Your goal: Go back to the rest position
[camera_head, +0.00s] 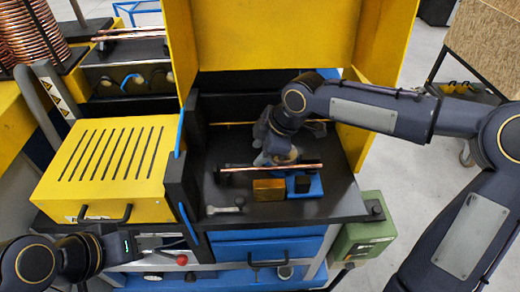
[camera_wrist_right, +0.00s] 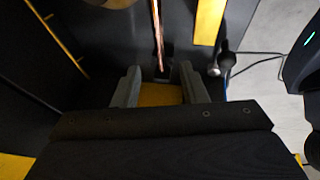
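A copper tube (camera_head: 272,168) lies across a small fixture with a brass-yellow block (camera_head: 268,190) and a blue base (camera_head: 314,190) inside the yellow machine. My right gripper (camera_head: 275,155) is just behind and above the tube. In the right wrist view its two grey fingers (camera_wrist_right: 158,88) are apart, with the yellow block (camera_wrist_right: 160,96) showing between them. The tube (camera_wrist_right: 157,35) runs ahead of the fingers, not gripped. My left gripper (camera_head: 122,247) is low at the left, before the yellow slotted box; its fingers are not clear.
A yellow slotted box (camera_head: 105,160) with a black handle stands left. A green box (camera_head: 362,238) is at the front right. A bolt-like tool (camera_head: 226,209) lies on the black bed.

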